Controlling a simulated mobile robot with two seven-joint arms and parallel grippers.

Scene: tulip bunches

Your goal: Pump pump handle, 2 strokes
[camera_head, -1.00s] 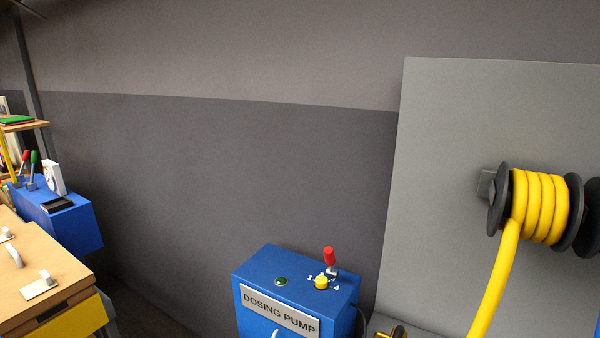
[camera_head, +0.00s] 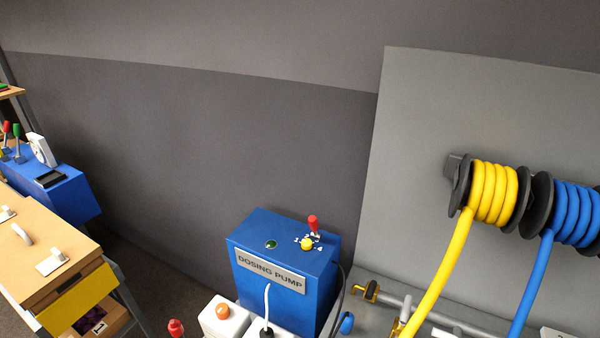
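A blue box labelled "DOSING PUMP" (camera_head: 272,268) stands at the lower middle of the head view. On its top are a red-tipped lever (camera_head: 313,224), a yellow knob (camera_head: 306,244) with number marks around it, and a green button (camera_head: 271,244). I cannot tell whether the red-tipped lever is the pump handle. Neither of my grippers is in view, and nothing is seen touching the box.
White containers, one with an orange cap (camera_head: 222,311), stand before the box. A yellow hose reel (camera_head: 493,192) and a blue hose reel (camera_head: 577,213) hang on the right panel. A wooden cabinet (camera_head: 50,262) and another blue box (camera_head: 62,192) are at left.

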